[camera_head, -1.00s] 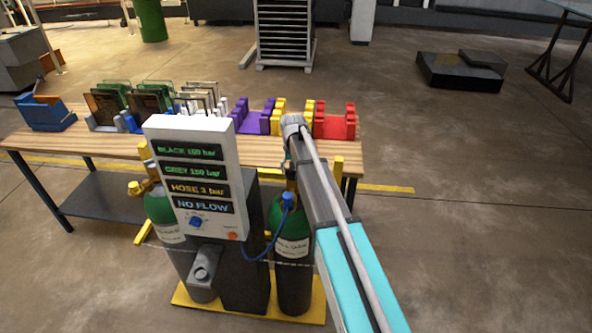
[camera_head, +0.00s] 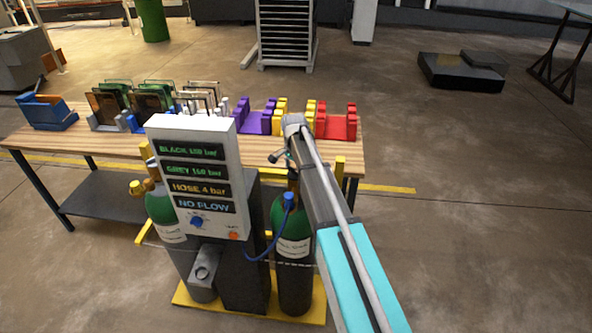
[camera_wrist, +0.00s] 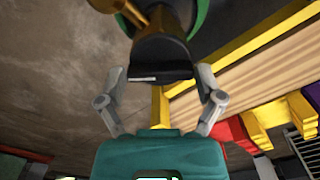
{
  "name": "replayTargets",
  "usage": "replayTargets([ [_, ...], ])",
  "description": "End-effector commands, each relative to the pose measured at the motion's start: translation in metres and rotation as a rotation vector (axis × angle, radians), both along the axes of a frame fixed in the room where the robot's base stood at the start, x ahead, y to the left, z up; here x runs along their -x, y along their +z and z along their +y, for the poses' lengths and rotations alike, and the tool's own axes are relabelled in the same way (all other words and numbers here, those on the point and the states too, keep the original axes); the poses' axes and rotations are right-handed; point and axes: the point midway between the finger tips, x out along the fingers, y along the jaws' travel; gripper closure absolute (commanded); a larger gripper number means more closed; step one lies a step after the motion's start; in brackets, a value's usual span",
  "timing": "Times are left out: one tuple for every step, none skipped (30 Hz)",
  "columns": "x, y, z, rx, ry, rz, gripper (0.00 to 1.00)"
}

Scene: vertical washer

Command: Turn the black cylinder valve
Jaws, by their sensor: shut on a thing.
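The black cylinder (camera_head: 294,283), with a green shoulder and white label, stands upright right of the panel in the head view. Its top is partly hidden by my arm. In the wrist view its black valve knob (camera_wrist: 160,58) sits between the two grey fingers of my gripper (camera_wrist: 160,76), which is shut on it. Brass fittings (camera_wrist: 135,12) and a green edge of the cylinder show behind the knob. The panel (camera_head: 192,170) reads about 160 bar for black and grey, hose 4 bar and NO FLOW.
A grey cylinder (camera_head: 203,291) with a brass valve stands left of the panel. A blue hose (camera_head: 262,252) runs to the black cylinder. Behind is a wooden table (camera_head: 80,138) with coloured racks. Open floor lies to the right.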

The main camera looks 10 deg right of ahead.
Motion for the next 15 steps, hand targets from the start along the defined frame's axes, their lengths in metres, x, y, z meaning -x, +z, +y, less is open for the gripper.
replayTargets([
  [-0.0005, 0.0000, -0.0029, 0.006, -0.025, -0.002, 0.62],
  [-0.0004, 0.0000, -0.0030, 0.006, -0.037, -0.001, 0.62],
  [-0.0003, 0.0000, -0.0032, 0.006, -0.053, -0.001, 0.62],
  [-0.0003, 0.0000, -0.0033, 0.006, -0.062, -0.001, 0.62],
  [-0.0003, 0.0000, -0.0035, 0.006, -0.070, -0.001, 0.62],
  [-0.0001, -0.0001, -0.0037, 0.006, -0.080, -0.001, 0.62],
  [-0.0001, -0.0001, -0.0037, 0.007, -0.086, 0.000, 0.62],
  [0.0000, -0.0001, -0.0039, 0.007, -0.090, 0.000, 0.62],
  [0.0001, -0.0001, -0.0039, 0.007, -0.094, -0.001, 0.62],
  [0.0002, -0.0001, -0.0041, 0.007, -0.097, -0.001, 0.62],
  [0.0002, -0.0001, -0.0042, 0.007, -0.098, -0.001, 0.62],
  [0.0003, -0.0001, -0.0043, 0.008, -0.100, 0.000, 0.62],
  [0.0003, -0.0001, -0.0044, 0.008, -0.101, 0.000, 0.62],
  [0.0004, -0.0001, -0.0046, 0.008, -0.101, 0.000, 0.62],
  [0.0005, -0.0001, -0.0047, 0.008, -0.101, 0.000, 0.62],
])
